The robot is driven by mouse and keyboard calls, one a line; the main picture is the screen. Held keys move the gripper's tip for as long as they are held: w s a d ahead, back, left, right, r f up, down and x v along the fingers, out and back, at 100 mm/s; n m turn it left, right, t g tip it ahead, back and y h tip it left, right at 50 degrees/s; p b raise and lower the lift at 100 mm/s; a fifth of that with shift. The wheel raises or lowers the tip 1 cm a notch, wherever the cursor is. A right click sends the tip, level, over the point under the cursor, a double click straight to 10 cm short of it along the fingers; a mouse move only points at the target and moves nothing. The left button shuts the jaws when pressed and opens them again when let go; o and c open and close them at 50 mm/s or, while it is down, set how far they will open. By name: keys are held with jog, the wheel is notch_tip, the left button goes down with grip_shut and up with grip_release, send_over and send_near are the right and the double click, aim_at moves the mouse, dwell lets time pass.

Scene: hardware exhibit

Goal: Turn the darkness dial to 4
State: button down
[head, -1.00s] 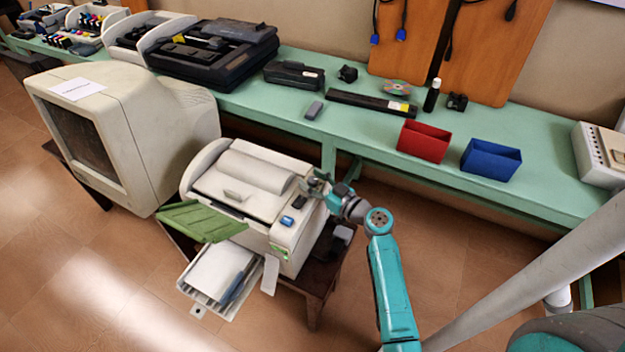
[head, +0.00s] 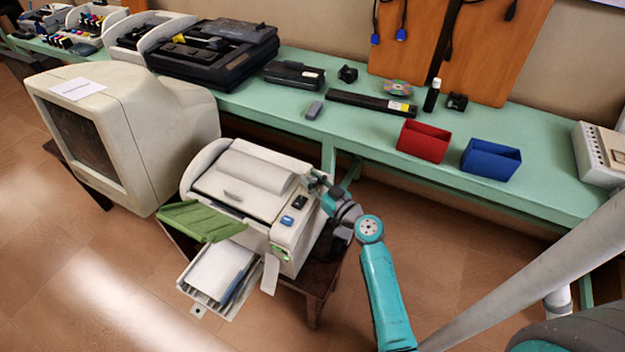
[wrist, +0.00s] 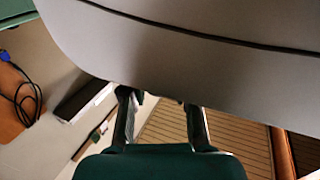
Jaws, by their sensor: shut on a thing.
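The white printer (head: 215,208) stands on a small dark wooden table (head: 318,288). My gripper (head: 318,178) is at the printer's right side, near its back corner. In the wrist view the printer's pale casing (wrist: 210,50) fills the top, and the two fingers of my gripper (wrist: 162,103) reach up to its lower edge. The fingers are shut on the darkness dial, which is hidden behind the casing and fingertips. Its number and pointer cannot be read in either view.
A green flap (head: 200,220) and a paper tray (head: 205,293) stick out at the printer's front. A large monitor (head: 120,130) is to the left. The green bench (head: 360,140) behind holds a red bin (head: 423,142) and a blue bin (head: 490,160).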

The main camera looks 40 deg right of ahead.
aim_at(313, 178)
jog(key=shift+f+m+g+h, duration=0.2)
jog(key=shift+m+g+h, duration=0.2)
jog(key=shift+m+h, duration=0.9)
jog(key=shift+h, duration=0.4)
jog(key=shift+r+h, duration=0.1)
jog(key=shift+h, duration=0.4)
jog(key=c, duration=0.9)
grip_release()
jog(key=shift+o, duration=0.2)
jog(key=shift+r, duration=0.1)
notch_tip(313, 178, up, 10)
